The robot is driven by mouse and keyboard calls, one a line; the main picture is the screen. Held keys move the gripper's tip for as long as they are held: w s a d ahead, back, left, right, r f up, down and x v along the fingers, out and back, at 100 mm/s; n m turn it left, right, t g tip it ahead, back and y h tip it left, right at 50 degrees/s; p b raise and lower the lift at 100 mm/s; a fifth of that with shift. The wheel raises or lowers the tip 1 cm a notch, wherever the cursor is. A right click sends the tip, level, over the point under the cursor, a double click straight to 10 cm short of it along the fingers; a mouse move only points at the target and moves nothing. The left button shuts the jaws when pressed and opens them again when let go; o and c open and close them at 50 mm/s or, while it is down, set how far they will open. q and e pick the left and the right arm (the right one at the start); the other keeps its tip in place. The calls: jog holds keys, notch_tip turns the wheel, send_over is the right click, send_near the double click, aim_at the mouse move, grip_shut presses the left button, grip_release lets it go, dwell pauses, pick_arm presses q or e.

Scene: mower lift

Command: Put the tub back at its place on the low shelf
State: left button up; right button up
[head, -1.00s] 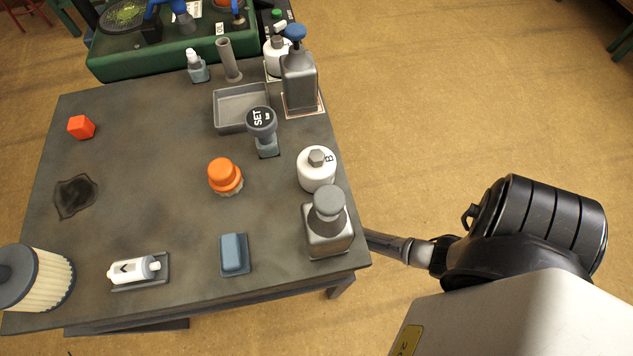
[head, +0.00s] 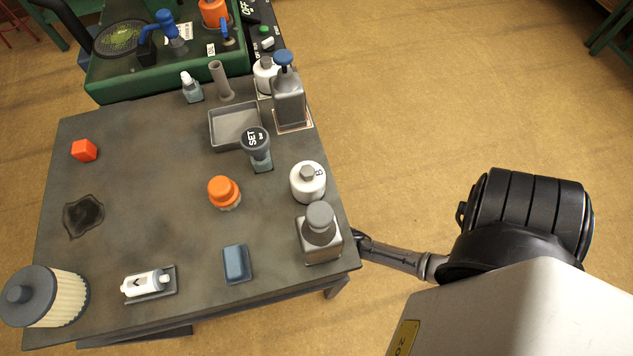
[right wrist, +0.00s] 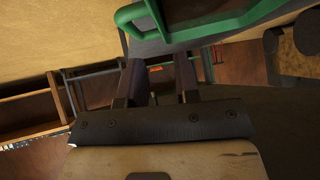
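No tub can be clearly made out in either view. My right arm comes in from the right in the head view and reaches to the table's right edge; its gripper end is hidden there. In the right wrist view my right gripper (right wrist: 159,68) shows two dark fingers standing apart, with a gap between them. A small orange-red patch (right wrist: 155,68) shows through the gap, too small to tell what it is. A brown wooden shelf (right wrist: 28,110) stands at the left of that view. My left gripper is not in view.
The grey table (head: 150,220) carries bottles, an orange-capped container (head: 223,192), a shallow tray (head: 213,129) and a ribbed cream cylinder (head: 62,298). A green machine (head: 120,82) stands behind it. A green bar (right wrist: 215,30) crosses the wrist view's top.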

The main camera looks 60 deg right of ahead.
jog(key=p+v, duration=0.1)
jog(key=v, duration=0.2)
jog(key=shift+r, duration=0.1)
dwell(0.5)
jog(key=shift+d, duration=0.15)
